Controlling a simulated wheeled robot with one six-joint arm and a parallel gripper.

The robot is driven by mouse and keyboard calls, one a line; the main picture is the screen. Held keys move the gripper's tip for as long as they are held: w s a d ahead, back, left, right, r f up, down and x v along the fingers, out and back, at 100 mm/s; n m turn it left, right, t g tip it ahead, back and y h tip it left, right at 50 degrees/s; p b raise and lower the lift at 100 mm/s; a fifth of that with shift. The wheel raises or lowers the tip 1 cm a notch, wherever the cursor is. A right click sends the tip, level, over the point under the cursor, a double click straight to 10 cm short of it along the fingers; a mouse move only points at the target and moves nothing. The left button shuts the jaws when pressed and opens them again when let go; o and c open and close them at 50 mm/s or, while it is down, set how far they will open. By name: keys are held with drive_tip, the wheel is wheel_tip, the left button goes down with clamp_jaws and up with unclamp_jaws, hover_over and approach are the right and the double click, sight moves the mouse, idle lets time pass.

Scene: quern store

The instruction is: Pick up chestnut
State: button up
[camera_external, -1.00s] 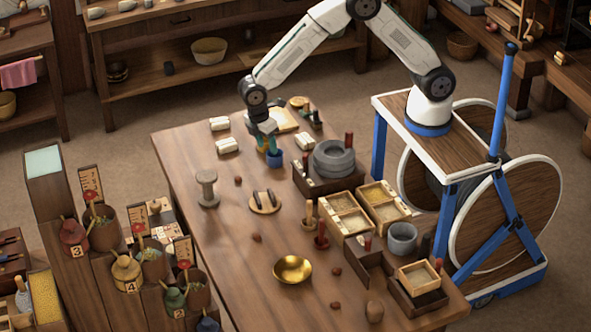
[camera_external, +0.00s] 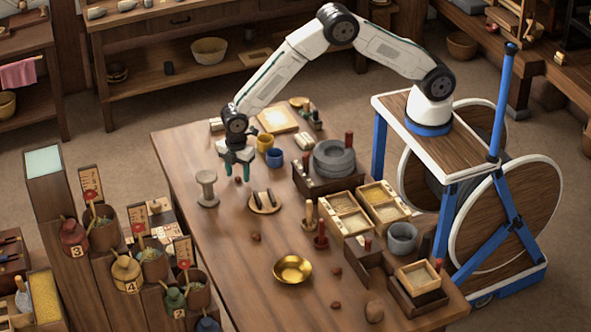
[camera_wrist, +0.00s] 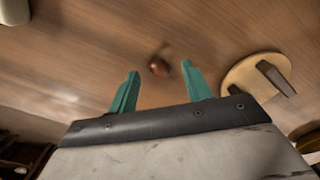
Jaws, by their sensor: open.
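A small brown chestnut (camera_external: 238,180) lies on the table just below my gripper (camera_external: 238,170). In the wrist view the same chestnut (camera_wrist: 159,67) shows between the two teal fingertips, on the bare wood. My gripper is open and empty, pointing down; its exact height above the table is hard to tell. Other brown chestnut-like pieces lie on the table: one (camera_external: 256,237) in front of the round board, one (camera_external: 335,271) right of the brass bowl, and one (camera_external: 335,305) near the front edge.
Yellow (camera_external: 265,143) and blue (camera_external: 274,158) cups stand behind to the right. A brass bowl (camera_external: 292,270) is farther forward.

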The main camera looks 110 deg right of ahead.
drive_tip(key=shift+f, duration=0.45)
clamp_jaws()
drive_tip(key=shift+r, duration=0.1)
drive_tip(key=c, duration=1.1)
unclamp_jaws()
wheel_tip(320, 180, up, 10)
drive_tip(key=shift+f, duration=0.1)
drive_tip(key=shift+o, duration=0.2)
